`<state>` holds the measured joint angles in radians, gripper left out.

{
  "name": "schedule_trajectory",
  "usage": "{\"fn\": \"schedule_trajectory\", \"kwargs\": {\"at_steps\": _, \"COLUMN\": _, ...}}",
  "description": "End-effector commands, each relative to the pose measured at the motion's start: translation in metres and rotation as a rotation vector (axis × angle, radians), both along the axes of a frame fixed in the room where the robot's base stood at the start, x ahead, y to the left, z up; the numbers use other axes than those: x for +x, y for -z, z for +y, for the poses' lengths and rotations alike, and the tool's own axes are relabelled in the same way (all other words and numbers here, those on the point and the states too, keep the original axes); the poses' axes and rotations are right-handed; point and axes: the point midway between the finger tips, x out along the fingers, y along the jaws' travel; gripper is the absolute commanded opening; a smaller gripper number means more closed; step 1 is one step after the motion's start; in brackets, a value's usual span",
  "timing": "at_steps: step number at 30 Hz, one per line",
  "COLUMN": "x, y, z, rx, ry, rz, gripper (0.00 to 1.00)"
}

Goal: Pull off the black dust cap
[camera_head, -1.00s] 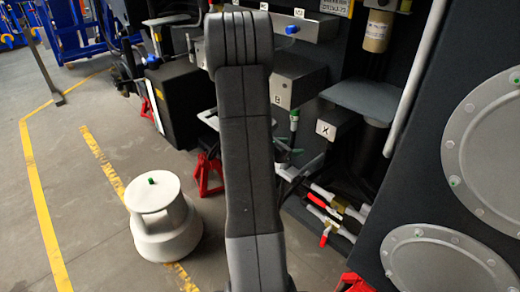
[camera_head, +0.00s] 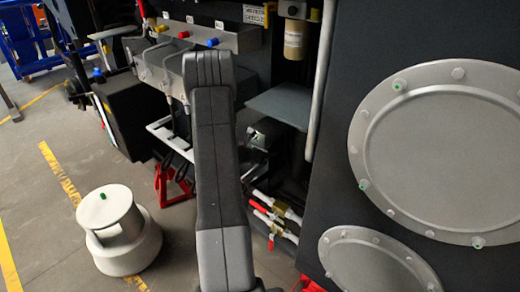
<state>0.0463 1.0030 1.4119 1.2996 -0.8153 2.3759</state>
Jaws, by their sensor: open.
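I cannot make out a black dust cap in the camera_head view. A grey manifold (camera_head: 165,72) with hoses stands behind my arm, and small coloured fittings sit along the bar at its top, among them a blue one (camera_head: 212,42) and a yellow one (camera_head: 161,28). My dark grey arm link rises through the middle of the picture and covers part of the manifold and the machine. My gripper is not visible, so I cannot tell where it is relative to the cap.
A large dark panel with round bolted covers (camera_head: 452,150) fills the right. A grey shelf (camera_head: 290,103) juts out behind my arm. Red-handled valves (camera_head: 270,215) sit low beside it.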

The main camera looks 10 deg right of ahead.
Motion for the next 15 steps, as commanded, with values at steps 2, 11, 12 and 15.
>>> {"fn": "schedule_trajectory", "kwargs": {"at_steps": 2, "x": 0.0009, "y": 0.0009, "z": -0.0013, "rx": 0.000, "ry": 0.000, "rz": 0.000, "gripper": 0.59}}
{"fn": "schedule_trajectory", "kwargs": {"at_steps": 11, "x": 0.0010, "y": 0.0009, "z": -0.0014, "rx": 0.000, "ry": 0.000, "rz": 0.000, "gripper": 0.43}}
{"fn": "schedule_trajectory", "kwargs": {"at_steps": 12, "x": 0.0010, "y": 0.0008, "z": -0.0013, "rx": 0.000, "ry": 0.000, "rz": 0.000, "gripper": 0.36}}
{"fn": "schedule_trajectory", "kwargs": {"at_steps": 15, "x": 0.0009, "y": 0.0008, "z": -0.0013, "rx": 0.000, "ry": 0.000, "rz": 0.000, "gripper": 0.16}}
